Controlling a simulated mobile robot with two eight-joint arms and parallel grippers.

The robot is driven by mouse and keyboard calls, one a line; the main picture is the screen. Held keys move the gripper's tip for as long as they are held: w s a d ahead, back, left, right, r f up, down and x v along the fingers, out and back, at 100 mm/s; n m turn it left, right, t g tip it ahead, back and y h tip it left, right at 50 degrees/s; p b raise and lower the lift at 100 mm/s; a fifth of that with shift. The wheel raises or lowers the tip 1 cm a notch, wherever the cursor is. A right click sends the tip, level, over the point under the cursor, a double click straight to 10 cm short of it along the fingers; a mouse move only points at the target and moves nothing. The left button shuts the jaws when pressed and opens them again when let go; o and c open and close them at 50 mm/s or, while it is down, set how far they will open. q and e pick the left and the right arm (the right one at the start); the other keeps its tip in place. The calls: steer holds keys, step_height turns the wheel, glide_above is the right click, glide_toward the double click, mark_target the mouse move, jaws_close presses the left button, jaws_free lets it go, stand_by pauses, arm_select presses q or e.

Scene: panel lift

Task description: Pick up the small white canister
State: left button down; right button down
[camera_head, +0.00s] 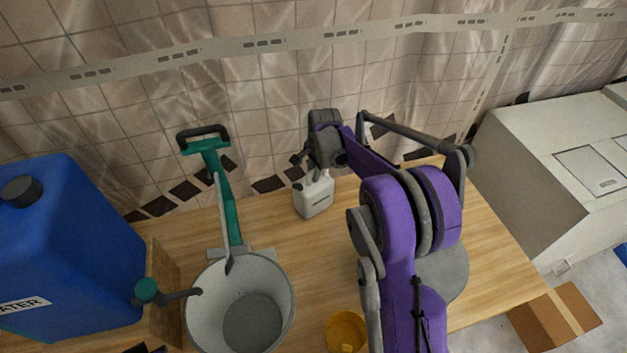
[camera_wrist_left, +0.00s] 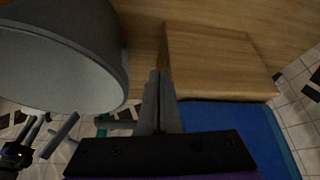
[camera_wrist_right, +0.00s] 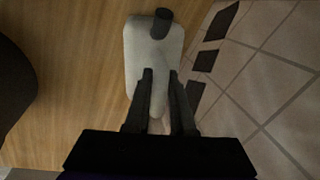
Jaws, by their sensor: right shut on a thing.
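The small white canister (camera_head: 314,197) stands on the wooden table near the tiled wall. The canister seems to touch the table still. In the left wrist view my left gripper (camera_wrist_left: 160,80) has its fingers together with nothing between them.
A grey bucket (camera_head: 199,312) and a teal-handled tool (camera_head: 229,205) stand left of the canister. A blue water container (camera_head: 75,255) is at far left. A yellow cup (camera_head: 346,322) sits near the front. A cardboard box (camera_head: 553,318) is at lower right, beyond the table (camera_head: 495,265).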

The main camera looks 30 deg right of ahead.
step_height(320, 180, up, 18)
steer(key=p, duration=0.1)
stand_by(0.4)
stand_by(0.5)
